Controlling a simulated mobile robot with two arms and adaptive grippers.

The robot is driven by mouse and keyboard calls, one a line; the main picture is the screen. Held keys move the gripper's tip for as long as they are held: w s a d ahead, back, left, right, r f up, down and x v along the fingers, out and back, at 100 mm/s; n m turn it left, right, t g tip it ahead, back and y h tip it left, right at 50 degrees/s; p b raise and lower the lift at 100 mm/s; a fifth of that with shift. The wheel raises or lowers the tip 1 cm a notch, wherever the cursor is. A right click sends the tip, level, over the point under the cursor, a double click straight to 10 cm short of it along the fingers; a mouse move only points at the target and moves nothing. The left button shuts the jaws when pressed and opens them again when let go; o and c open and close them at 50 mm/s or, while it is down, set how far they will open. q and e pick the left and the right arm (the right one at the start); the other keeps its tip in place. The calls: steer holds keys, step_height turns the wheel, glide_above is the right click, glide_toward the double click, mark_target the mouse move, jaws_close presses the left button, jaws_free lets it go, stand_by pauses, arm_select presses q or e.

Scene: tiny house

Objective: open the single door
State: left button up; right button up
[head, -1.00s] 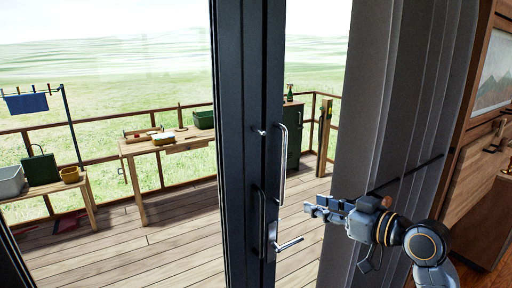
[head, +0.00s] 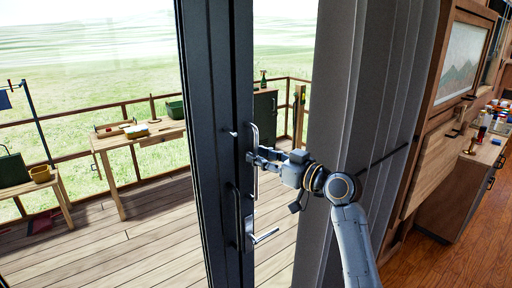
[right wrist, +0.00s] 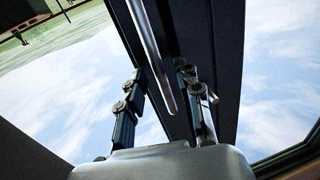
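The dark-framed glass door (head: 212,120) stands in the middle of the head view. It bears a vertical metal bar handle (head: 256,182), a second vertical pull (head: 236,215) and a lever handle (head: 264,236) lower down. My right gripper (head: 252,158) is at the upper bar handle. In the right wrist view its two fingers (right wrist: 162,74) are spread apart, with the end of the bar handle (right wrist: 153,55) showing between them. I cannot tell whether either finger touches the bar. My left gripper is not in view.
A grey curtain (head: 345,110) hangs just right of the door, behind my right arm. Beyond the glass is a wooden deck (head: 150,245) with a table (head: 150,135) and railing. A wooden cabinet (head: 470,185) with bottles stands at the right. Wood floor (head: 460,260) is clear there.

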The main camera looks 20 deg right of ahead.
steer(key=shift+x, duration=1)
jaws_close()
steer(key=shift+w+a+f, duration=0.1)
steer(key=shift+a, duration=0.05)
